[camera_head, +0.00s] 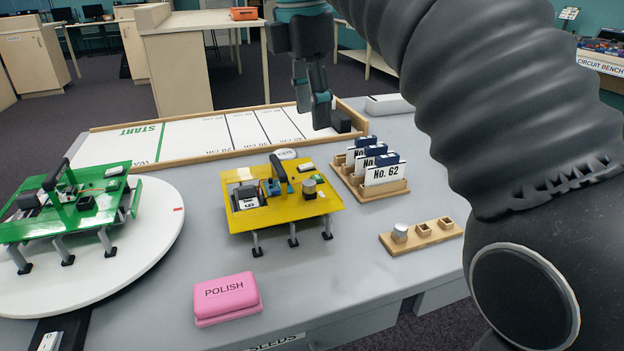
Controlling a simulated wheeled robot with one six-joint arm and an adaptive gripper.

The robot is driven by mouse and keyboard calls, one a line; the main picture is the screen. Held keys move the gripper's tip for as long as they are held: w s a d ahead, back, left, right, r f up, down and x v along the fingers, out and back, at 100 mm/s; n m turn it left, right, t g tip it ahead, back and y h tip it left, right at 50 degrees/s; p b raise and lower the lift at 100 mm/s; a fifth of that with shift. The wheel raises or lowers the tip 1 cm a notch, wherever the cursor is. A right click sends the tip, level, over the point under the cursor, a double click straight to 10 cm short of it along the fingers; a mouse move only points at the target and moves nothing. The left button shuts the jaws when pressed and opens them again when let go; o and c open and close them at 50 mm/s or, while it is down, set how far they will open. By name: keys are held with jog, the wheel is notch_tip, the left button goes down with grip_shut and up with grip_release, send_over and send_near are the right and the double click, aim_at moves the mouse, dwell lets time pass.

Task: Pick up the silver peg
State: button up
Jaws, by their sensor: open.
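A short silver peg (400,232) stands upright in the left end of a small wooden block (421,240) at the right of the grey table. The block's other two square sockets look empty. My gripper (330,112) hangs from the arm at top centre, above the back of the table, and is open. It is well apart from the peg, up and to the left of it in the picture. Nothing shows between its fingers, though they are seen partly edge-on.
A wooden rack (372,190) with number cards stands behind the block. A yellow machine (275,205), a green machine (70,205) on a white disc (140,265) and a pink POLISH block (226,298) are left. A wood-edged track (190,138) lies behind.

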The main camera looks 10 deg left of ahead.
jog(key=a+n, duration=0.2)
jog(key=b, duration=0.4)
send_over(309, 182)
jog(key=s, duration=0.1)
notch_tip(309, 182, down, 7)
jog(key=shift+w+f+b, duration=0.2)
jog(key=shift+f+b, duration=0.3)
jog(key=shift+f, duration=1)
jog(key=shift+w+f+b, duration=0.2)
jog(key=shift+f+b, duration=0.3)
jog(key=shift+f, duration=0.95)
jog(key=c, duration=0.9)
